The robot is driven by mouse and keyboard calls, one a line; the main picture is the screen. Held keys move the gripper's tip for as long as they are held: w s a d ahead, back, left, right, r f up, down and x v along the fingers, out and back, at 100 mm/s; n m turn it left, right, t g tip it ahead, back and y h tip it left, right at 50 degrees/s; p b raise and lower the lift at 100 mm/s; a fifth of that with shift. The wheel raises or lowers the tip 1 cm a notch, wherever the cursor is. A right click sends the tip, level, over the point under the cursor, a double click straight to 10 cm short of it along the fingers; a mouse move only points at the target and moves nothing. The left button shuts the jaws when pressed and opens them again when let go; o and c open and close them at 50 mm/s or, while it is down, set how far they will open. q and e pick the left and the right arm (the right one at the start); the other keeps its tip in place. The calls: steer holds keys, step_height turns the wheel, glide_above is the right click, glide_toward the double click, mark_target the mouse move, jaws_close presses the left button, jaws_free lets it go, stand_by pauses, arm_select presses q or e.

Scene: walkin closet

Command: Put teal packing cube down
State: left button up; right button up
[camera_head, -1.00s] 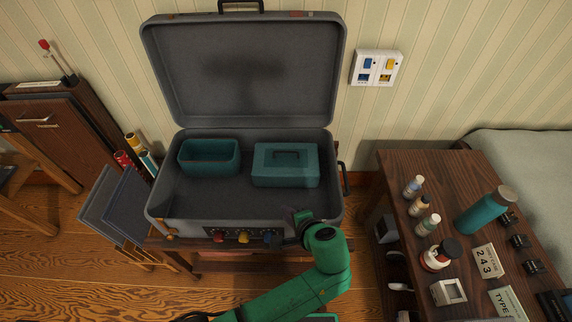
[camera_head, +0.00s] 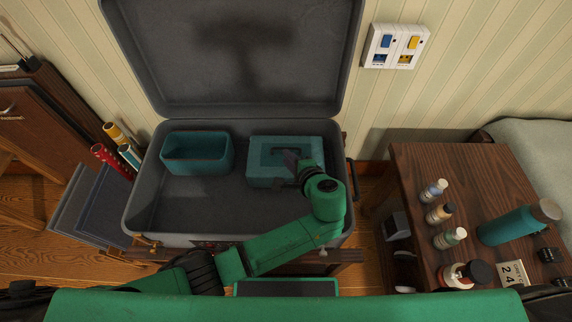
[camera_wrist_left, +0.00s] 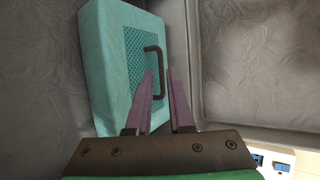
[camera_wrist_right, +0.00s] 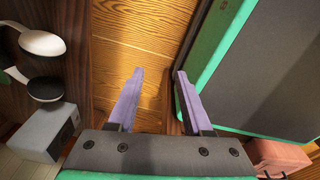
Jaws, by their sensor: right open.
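The teal packing cube (camera_head: 258,172) is a lidded box with a dark handle, in the right half of the open grey suitcase (camera_head: 185,212). My left gripper (camera_head: 293,160) is over its lid. In the left wrist view the cube (camera_wrist_left: 105,75) lies to the left, and its handle (camera_wrist_left: 153,48) reaches the tips of my left fingers (camera_wrist_left: 160,75). The fingers are partly closed, with a gap between them; whether they grip the handle is unclear. My right gripper (camera_wrist_right: 158,75) is open and empty, away from the suitcase.
An open teal bin (camera_head: 197,155) stands in the suitcase's left half. The raised lid (camera_head: 235,60) is behind. A wooden table (camera_head: 420,170) with bottles stands at right. Rolled tubes (camera_head: 115,150) and dark panels (camera_head: 95,205) are at left. The suitcase floor's front is clear.

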mark_target(280, 148)
arm_select(q)
steer(key=b+x, duration=0.1)
steer(key=x, duration=0.1)
steer(key=b+x, duration=0.2)
steer(key=x, duration=0.1)
steer(key=shift+w+d+f+b, duration=0.2)
steer(key=shift+w+f+b, duration=0.05)
steer(key=shift+f+b, duration=0.15)
arm_select(e)
step_height(280, 148, down, 5)
arm_select(q)
steer(key=b+x, duration=0.2)
steer(key=x, duration=0.1)
steer(key=shift+w+r+b, duration=0.1)
steer(key=shift+b, duration=0.25)
steer(key=shift+r, duration=0.1)
arm_select(e)
steer(key=w+a+r, duration=0.1)
steer(key=w+r, duration=0.1)
steer(key=w, duration=0.6)
steer(key=shift+w+a, duration=0.2)
steer(key=shift+a, duration=0.2)
arm_select(q)
jaws_close()
